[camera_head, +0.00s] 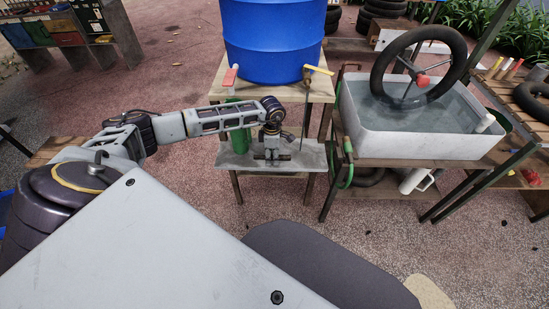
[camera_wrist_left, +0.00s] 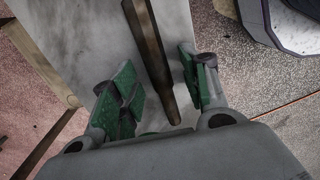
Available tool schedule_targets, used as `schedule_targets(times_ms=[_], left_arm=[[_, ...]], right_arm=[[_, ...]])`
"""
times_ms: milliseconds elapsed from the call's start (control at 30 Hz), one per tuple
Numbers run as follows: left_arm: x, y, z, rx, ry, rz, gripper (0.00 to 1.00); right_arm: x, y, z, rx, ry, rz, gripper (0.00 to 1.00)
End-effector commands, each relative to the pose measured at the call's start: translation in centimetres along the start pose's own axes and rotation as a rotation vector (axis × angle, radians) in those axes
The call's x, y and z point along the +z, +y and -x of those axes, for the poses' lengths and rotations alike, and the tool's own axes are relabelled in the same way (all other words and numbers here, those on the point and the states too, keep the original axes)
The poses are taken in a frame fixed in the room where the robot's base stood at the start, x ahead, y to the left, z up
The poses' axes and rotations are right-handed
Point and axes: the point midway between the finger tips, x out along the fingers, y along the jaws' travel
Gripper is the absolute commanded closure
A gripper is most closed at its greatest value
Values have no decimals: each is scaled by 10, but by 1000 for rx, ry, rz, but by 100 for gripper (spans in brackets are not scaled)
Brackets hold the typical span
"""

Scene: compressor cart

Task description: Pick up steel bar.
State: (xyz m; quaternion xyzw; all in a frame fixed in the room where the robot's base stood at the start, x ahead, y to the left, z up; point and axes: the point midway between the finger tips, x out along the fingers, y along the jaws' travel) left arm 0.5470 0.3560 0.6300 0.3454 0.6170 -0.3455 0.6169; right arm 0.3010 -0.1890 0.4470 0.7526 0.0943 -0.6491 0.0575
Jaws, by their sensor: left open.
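The steel bar (camera_wrist_left: 152,55) is a dark, brownish rod in the left wrist view, running from the top edge down between my left fingers. Its lower end shows close in front of the palm. My left gripper (camera_wrist_left: 160,75) is open, with a green-padded finger on each side of the bar and a gap on both sides. In the head view my left gripper (camera_head: 272,150) is over the low grey metal bench. A thin dark rod (camera_head: 305,112) rises just right of it there; I cannot tell if it is the same bar. My right gripper is out of view.
The grey bench top (camera_head: 232,158) lies below the gripper. A green cylinder (camera_head: 238,122) stands close on its left. Behind is a blue barrel (camera_head: 272,40) with red and yellow taps. At right stands a white water tub (camera_head: 420,140) with a wheel (camera_head: 462,62).

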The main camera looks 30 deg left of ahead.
Motion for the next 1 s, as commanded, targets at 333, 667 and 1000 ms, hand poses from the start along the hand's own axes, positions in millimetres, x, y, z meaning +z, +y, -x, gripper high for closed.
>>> schedule_targets(times_ms=[333,667,1000], left_arm=[[0,0,0,0,0,0,85],[0,0,1,1,-1,0,100],[0,1,10,2,-2,0,100]], right_arm=[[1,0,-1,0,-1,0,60],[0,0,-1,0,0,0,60],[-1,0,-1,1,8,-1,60]])
